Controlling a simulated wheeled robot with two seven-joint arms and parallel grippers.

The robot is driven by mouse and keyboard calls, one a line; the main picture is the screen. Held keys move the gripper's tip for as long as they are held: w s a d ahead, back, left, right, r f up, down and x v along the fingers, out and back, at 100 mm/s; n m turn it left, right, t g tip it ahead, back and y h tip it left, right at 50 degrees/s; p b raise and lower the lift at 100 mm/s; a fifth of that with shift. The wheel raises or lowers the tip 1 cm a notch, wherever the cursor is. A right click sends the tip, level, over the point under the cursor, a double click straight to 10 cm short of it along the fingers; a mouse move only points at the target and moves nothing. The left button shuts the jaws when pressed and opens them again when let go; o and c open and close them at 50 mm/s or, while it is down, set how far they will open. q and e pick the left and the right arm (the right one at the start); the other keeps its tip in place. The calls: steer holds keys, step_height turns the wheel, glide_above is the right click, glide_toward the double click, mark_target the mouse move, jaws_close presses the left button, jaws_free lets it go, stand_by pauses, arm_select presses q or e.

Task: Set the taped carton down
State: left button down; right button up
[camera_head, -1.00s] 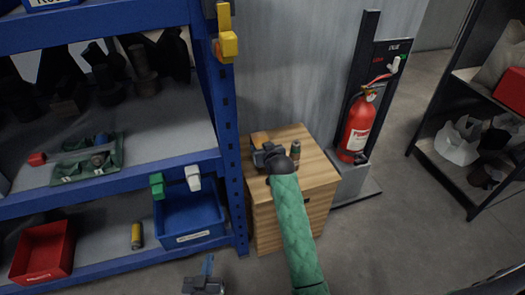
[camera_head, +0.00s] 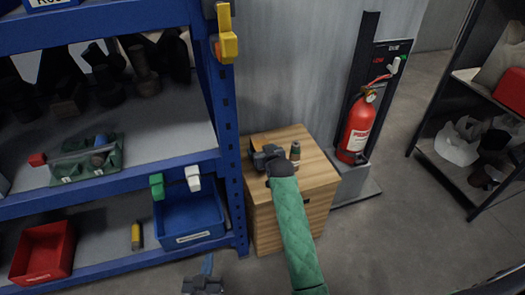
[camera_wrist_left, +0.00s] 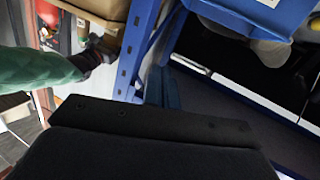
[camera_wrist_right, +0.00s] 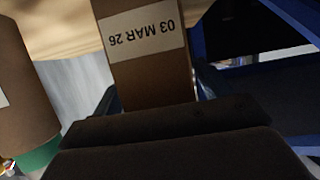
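The taped carton (camera_wrist_right: 142,72) is brown with a white label reading "03 MAR 26" in the right wrist view. It lies between the fingers of my right gripper (camera_wrist_right: 158,95), which flank it closely on both sides. In the head view my right gripper (camera_head: 265,157), on the green-sleeved arm, is over the left part of the wooden cabinet top (camera_head: 318,174). The gripper hides most of the carton there, and I cannot tell whether its underside touches the wood. My left gripper (camera_head: 203,284) is at the bottom edge, away from the carton; its finger opening cannot be made out.
A small upright cylinder (camera_head: 295,151) stands on the cabinet beside my right gripper; it looks large in the right wrist view (camera_wrist_right: 22,90). A blue shelf upright (camera_head: 232,160) is close on the left. A red fire extinguisher (camera_head: 358,128) stands behind right.

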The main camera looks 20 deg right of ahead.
stand_by(0.3)
steer(key=shift+r, duration=0.1)
arm_select(q)
steer(key=s+f+g+y+p, duration=0.1)
steer(key=s+f+g, duration=0.4)
steer(key=f, duration=0.9)
steer(key=shift+s+a+f, duration=0.35)
steer(key=shift+s+a, duration=0.05)
steer(key=shift+s, duration=0.75)
arm_select(e)
steer(key=v, duration=1.2)
